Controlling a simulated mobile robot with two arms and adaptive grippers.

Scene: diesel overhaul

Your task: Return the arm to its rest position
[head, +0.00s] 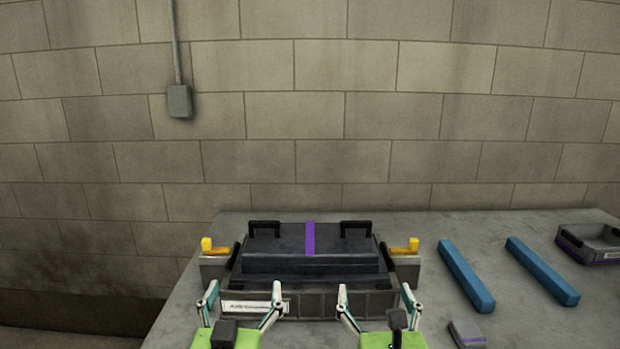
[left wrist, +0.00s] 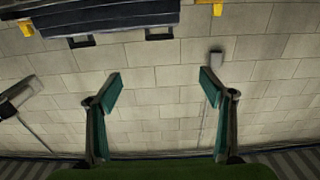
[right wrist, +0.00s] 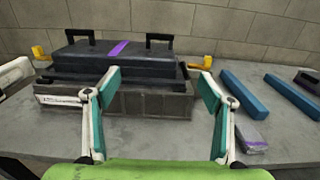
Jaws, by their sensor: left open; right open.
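My left gripper (head: 238,297) is open and empty in front of the left part of a dark engine block with a lid. In the left wrist view its fingers (left wrist: 158,90) are spread with only wall between them. My right gripper (head: 376,298) is open and empty in front of the block's right part. In the right wrist view its fingers (right wrist: 158,88) are spread with the block's front behind them. The dark lid (head: 275,245) has a purple stripe (head: 310,238) and two black handles. It sits on the grey block (head: 330,303).
Yellow clamps (head: 208,245) (head: 412,245) flank the block. Two blue bars (head: 467,275) (head: 541,270), a small grey block with a purple edge (head: 466,333) and a dark tray (head: 592,256) lie on the grey table (head: 520,325) at right. A block wall stands behind.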

